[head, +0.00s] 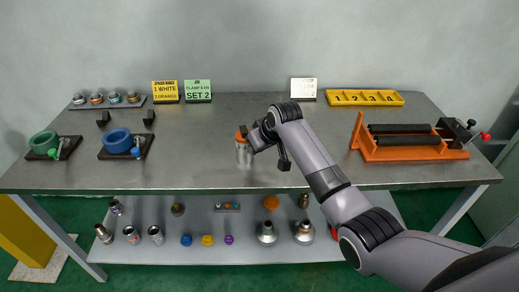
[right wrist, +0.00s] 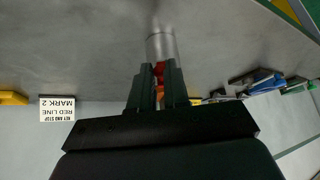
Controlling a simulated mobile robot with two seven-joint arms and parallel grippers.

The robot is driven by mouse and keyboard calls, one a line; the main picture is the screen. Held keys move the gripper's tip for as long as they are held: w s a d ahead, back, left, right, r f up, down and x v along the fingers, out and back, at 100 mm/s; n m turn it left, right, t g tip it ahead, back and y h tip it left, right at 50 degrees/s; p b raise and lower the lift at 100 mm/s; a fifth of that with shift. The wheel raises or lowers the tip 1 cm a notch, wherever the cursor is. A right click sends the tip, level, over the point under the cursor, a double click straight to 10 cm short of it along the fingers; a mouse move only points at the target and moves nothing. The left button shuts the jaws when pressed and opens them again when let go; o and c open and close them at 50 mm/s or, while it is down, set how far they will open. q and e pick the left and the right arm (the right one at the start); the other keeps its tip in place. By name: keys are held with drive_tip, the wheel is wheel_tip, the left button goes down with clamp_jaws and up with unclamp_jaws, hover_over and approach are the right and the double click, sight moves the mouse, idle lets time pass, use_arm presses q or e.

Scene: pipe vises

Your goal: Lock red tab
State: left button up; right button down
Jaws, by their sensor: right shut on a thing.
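A silver cylindrical fitting (head: 243,157) with an orange-red top (head: 240,134) stands on the tabletop near the middle. In the right wrist view the silver cylinder (right wrist: 161,45) lies just beyond my fingertips. My right gripper (head: 250,138) is at the top of this fitting, reaching in from the right. In the wrist view my right gripper (right wrist: 158,76) is shut on a red tab (right wrist: 159,69), which shows between its two dark fingers. The fingers hide most of the tab, so its exact position is unclear. My left gripper is not in view.
Green (head: 44,143) and blue (head: 117,141) ring vises stand at left. An orange roller stand (head: 407,150) is at right, with a yellow numbered tray (head: 365,98) behind. A white sign (head: 303,87) stands at the back. The lower shelf (head: 190,243) holds several fittings.

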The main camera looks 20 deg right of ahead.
drive_tip(key=shift+w+a+r+g, duration=0.15)
drive_tip(key=shift+w+r+g, duration=0.25)
drive_tip(key=shift+g, duration=0.6)
drive_tip(key=shift+w+a+g+h, duration=0.1)
drive_tip(key=shift+w+g+h, duration=0.05)
drive_tip(key=shift+g+h, duration=0.2)
drive_tip(key=c, duration=1.1)
unclamp_jaws()
drive_tip(key=shift+r, duration=0.1)
drive_tip(key=v, duration=0.6)
drive_tip(key=shift+r, duration=0.4)
